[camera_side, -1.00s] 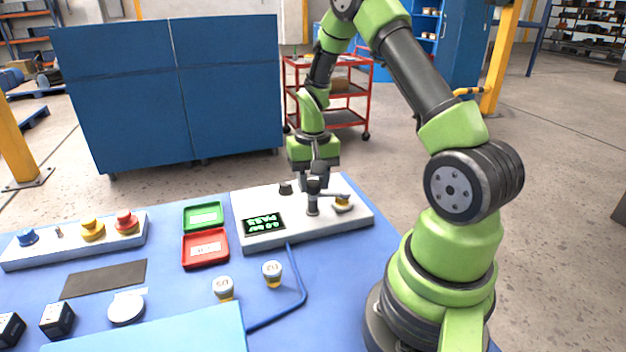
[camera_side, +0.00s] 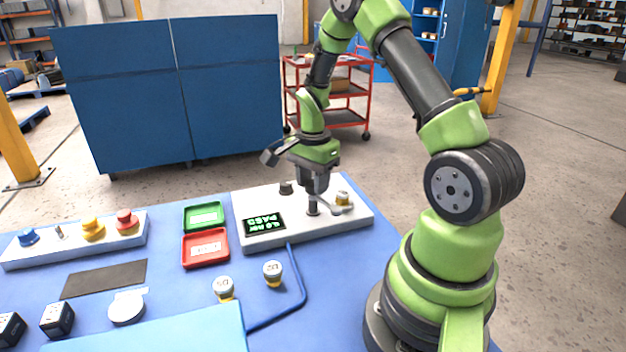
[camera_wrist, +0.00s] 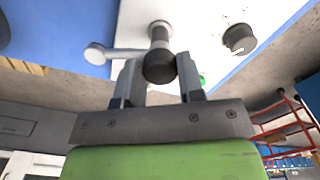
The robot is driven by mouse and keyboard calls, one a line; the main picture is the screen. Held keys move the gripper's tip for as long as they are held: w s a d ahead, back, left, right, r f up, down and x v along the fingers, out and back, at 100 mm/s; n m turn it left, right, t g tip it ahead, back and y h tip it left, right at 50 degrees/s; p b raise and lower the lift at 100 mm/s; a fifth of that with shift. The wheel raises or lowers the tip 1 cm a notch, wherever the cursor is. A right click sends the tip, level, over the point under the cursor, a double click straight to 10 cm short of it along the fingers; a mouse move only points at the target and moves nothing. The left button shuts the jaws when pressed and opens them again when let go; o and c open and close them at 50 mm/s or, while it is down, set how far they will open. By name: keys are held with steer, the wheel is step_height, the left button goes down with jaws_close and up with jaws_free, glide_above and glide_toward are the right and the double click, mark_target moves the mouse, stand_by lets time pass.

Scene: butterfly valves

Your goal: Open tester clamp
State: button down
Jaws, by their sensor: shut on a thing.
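The white tester (camera_side: 285,232) stands at the back of the blue table, its green display (camera_side: 264,224) reading PASS. Its clamp has an upright post (camera_side: 312,208) and a lever arm (camera_side: 328,211) pointing front right, beside the valve. A small valve with a yellow body (camera_side: 343,199) stands on the tester's right part. My gripper (camera_side: 314,187) points down and is shut on the clamp's dark knob. In the wrist view this black knob (camera_wrist: 159,67) sits between the two fingers, and the arm with its pale round end (camera_wrist: 95,53) extends left.
A black knob (camera_side: 286,188) is on the tester's back left. A green tray (camera_side: 204,216) and red tray (camera_side: 205,248) lie to its left. Two small valves (camera_side: 224,288) (camera_side: 273,273) and a blue cable (camera_side: 301,290) are in front. A button box (camera_side: 75,240) stands far left.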

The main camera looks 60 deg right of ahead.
steer(key=shift+m, duration=2)
steer(key=c, duration=0.7)
jaws_free()
steer(key=shift+c, duration=0.2)
steer(key=shift+r, duration=0.1)
step_height(320, 180, up, 10)
